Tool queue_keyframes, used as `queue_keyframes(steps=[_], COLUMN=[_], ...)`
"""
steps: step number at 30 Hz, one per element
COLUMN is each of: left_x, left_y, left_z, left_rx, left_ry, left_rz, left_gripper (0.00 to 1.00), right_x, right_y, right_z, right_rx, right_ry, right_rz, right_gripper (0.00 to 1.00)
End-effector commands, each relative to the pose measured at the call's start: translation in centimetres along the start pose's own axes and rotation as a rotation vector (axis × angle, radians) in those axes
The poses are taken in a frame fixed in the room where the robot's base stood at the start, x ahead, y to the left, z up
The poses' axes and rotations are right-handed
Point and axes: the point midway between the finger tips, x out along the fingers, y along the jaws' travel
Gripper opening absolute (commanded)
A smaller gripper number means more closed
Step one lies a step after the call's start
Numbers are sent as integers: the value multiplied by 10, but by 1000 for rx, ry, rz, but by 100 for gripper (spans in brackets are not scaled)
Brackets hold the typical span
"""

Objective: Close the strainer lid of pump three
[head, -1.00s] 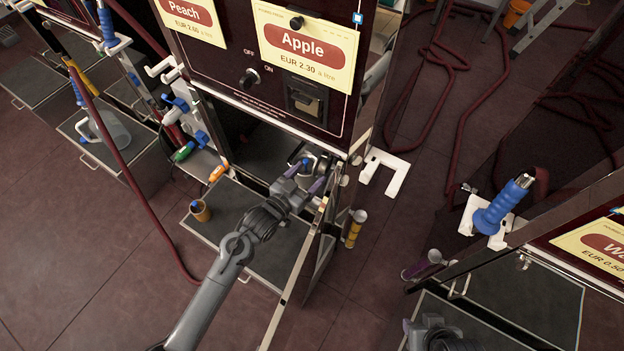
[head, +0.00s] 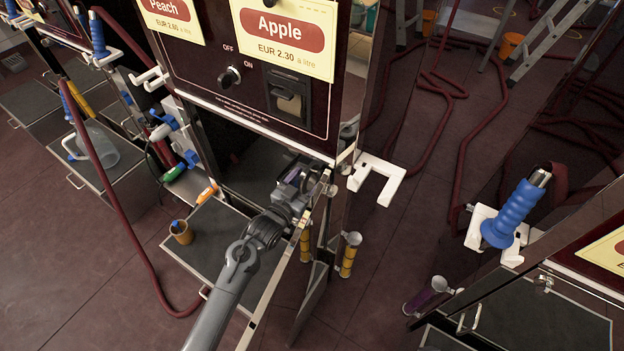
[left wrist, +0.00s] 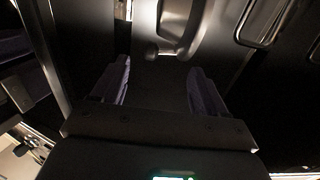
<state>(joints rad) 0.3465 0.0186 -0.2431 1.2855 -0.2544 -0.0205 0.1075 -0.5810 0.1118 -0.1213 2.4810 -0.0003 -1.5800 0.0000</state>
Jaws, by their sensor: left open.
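Pump three cannot be told by number here; my left arm reaches into the open lower cabinet of the Apple pump (head: 285,70). My left gripper (head: 299,180) is open at the cabinet's right side, just below the front panel. In the left wrist view the two purple-padded fingers (left wrist: 157,80) stand apart, and a smooth grey metal part (left wrist: 175,35) lies beyond the gap between them. Nothing is clearly held. The strainer and its lid cannot be made out for sure; in the head view my gripper covers that spot. My right gripper is not in view.
An open cabinet door (head: 312,290) stands close to the right of my left arm. Yellow cylinders (head: 349,255) sit beside it. An orange cup (head: 181,232) stands on the dark platform to the left. A white bracket (head: 375,178) juts out right. A red hose (head: 130,235) hangs left.

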Motion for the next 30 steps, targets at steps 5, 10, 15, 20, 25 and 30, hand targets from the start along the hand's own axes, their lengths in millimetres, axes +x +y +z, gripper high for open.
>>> queue_keyframes(steps=[5, 10, 15, 20, 25, 30], left_x=[19, 27, 28, 28, 28, 28], left_y=[0, 0, 0, 0, 0, 0], left_z=[2, 1, 0, 0, 0, 0], left_rx=[0, 0, 0, 0, 1, 1], left_ry=[-1, -1, -2, -1, -1, -1], left_rz=[0, 0, -1, -1, -1, -1], left_gripper=[73, 73, 73, 67, 41, 15], right_x=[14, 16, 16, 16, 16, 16], right_y=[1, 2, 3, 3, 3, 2], right_z=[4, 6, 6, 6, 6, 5], right_rx=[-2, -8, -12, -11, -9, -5], right_ry=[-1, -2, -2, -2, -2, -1], right_rz=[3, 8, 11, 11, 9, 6], right_gripper=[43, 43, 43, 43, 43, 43])
